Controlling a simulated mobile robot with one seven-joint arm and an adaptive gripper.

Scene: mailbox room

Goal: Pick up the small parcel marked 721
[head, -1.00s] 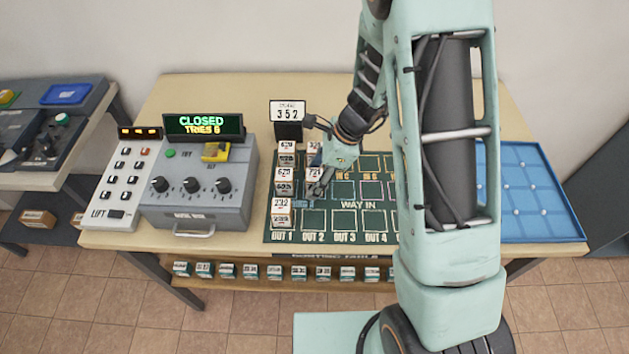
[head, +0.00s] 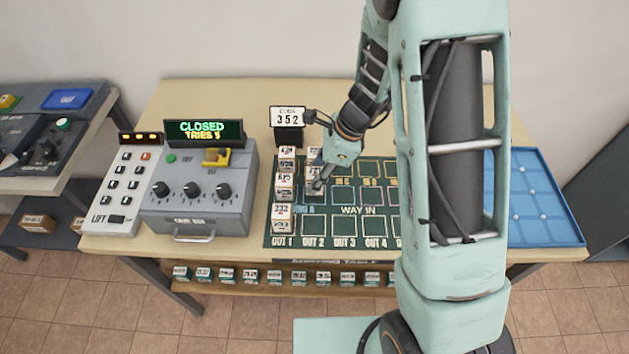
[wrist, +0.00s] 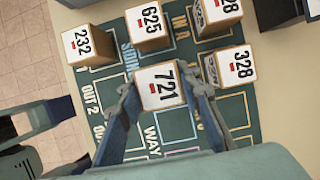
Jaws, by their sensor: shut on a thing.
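The small parcel marked 721 (wrist: 158,85) is a tan box with a white label and a red mark. In the wrist view it sits between the two fingers of my gripper (wrist: 164,92), which are shut on its sides. In the head view my gripper (head: 319,184) is low over the second column of the green sorting board (head: 343,226), and its fingers partly hide the parcel there. I cannot tell whether the parcel is clear of the board.
Close by stand parcels marked 625 (wrist: 150,24), 232 (wrist: 90,44) and 328 (wrist: 235,66), plus another partly cut off (wrist: 217,14). A grey control box (head: 198,190) is at left, a blue tray (head: 548,205) at right.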

